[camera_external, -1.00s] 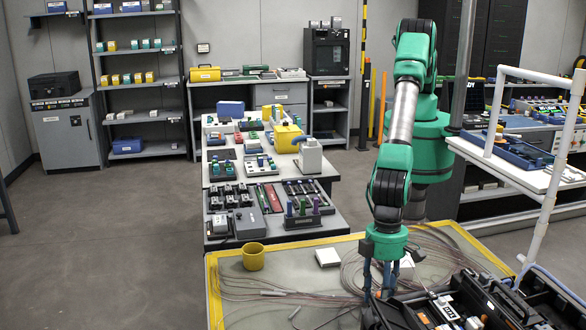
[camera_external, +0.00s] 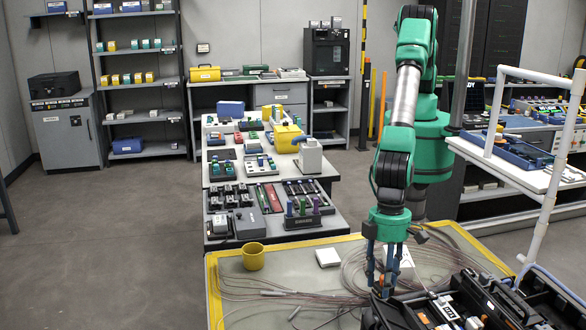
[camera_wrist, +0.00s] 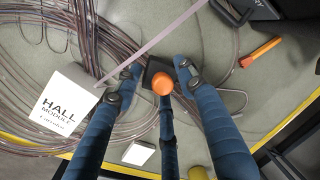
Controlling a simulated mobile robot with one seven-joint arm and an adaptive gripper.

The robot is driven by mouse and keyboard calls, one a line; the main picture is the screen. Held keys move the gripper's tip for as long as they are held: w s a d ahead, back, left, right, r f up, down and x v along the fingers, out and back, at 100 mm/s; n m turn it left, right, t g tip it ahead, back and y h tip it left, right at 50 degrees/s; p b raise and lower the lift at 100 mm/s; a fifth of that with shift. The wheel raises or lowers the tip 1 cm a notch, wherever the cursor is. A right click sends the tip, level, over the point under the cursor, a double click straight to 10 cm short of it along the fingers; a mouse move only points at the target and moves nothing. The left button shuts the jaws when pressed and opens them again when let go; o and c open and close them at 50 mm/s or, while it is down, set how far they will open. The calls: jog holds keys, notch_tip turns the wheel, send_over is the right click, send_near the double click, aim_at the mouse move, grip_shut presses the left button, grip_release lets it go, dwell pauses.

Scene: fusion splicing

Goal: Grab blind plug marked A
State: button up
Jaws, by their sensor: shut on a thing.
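A small plug with a round orange top (camera_wrist: 161,84) and a dark square part (camera_wrist: 157,70) sits between my fingertips in the wrist view. I cannot read a mark A on it. My gripper (camera_wrist: 156,78) has three blue fingers closed around this plug. In the external view my gripper (camera_external: 383,288) points down over the front table, beside the black case. The plug is too small and dark to make out clearly there.
A white box labelled HALL MODULE (camera_wrist: 62,105) lies beside my fingers among coiled cables (camera_wrist: 25,75). An orange stick (camera_wrist: 260,52) lies on the mat. In the external view are a black case (camera_external: 480,300), a yellow cup (camera_external: 253,256) and another white box (camera_external: 328,257).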

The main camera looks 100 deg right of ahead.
jog(key=s+d, duration=0.2)
jog(key=d, duration=0.1)
jog(key=s+d+r, duration=0.1)
jog(key=s+d, duration=0.2)
jog(key=d, duration=0.1)
jog(key=s+d, duration=0.3)
jog(key=d, duration=0.1)
jog(key=shift+d+r, duration=0.15)
jog(key=shift+r, duration=0.05)
